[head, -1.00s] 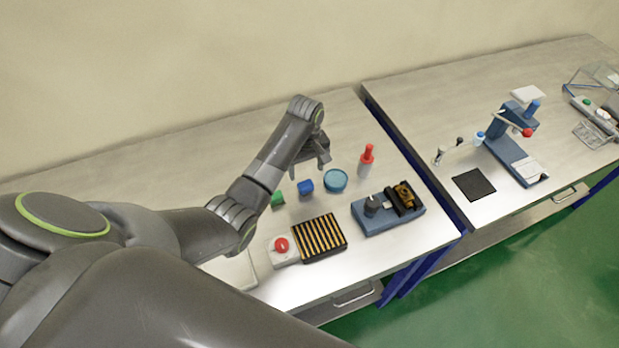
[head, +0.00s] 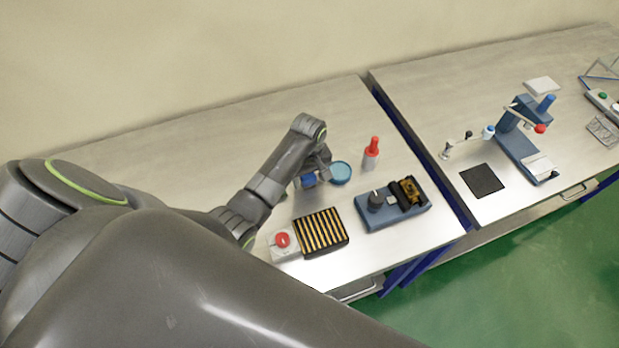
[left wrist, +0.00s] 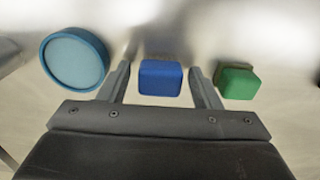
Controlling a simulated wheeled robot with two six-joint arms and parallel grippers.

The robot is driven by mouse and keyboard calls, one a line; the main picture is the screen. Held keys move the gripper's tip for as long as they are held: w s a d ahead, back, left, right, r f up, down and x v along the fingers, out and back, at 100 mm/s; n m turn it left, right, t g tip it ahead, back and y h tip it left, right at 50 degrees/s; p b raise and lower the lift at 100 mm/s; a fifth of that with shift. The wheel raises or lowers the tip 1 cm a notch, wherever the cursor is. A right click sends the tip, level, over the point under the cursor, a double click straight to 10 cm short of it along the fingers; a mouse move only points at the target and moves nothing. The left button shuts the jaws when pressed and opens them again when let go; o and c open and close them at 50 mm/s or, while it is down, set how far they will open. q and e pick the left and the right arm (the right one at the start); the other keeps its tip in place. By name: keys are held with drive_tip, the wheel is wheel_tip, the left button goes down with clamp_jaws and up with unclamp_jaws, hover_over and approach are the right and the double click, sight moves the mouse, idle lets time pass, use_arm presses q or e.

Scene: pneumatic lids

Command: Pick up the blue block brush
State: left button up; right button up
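The blue block (head: 308,180) is on the bench and partly hidden by my left gripper (head: 312,181) in the head view. In the left wrist view the blue block (left wrist: 160,78) lies between the two fingers of my left gripper (left wrist: 160,70). A gap shows on each side of it, so the gripper is open. I cannot tell how far the fingertips reach down its sides. My right gripper is not in view.
A green block (left wrist: 238,82) lies just right of the right finger in the wrist view. A round blue dish (left wrist: 75,60) lies on the left. A red-capped bottle (head: 372,154), a striped black-and-yellow tray (head: 321,232) and a blue fixture (head: 393,209) stand nearby.

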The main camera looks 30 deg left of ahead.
sight(309, 176)
use_arm(q)
drive_tip(key=c, duration=0.5)
drive_tip(key=shift+a, duration=0.1)
drive_tip(key=c, duration=0.3)
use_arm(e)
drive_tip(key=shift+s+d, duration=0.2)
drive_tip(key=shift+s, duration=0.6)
use_arm(q)
drive_tip(key=shift+w+r, duration=0.1)
drive_tip(key=shift+r, duration=0.3)
wheel_tip(309, 176, up, 8)
drive_tip(key=shift+r+b, duration=0.15)
drive_tip(key=shift+b, duration=0.45)
drive_tip(key=shift+r, duration=0.45)
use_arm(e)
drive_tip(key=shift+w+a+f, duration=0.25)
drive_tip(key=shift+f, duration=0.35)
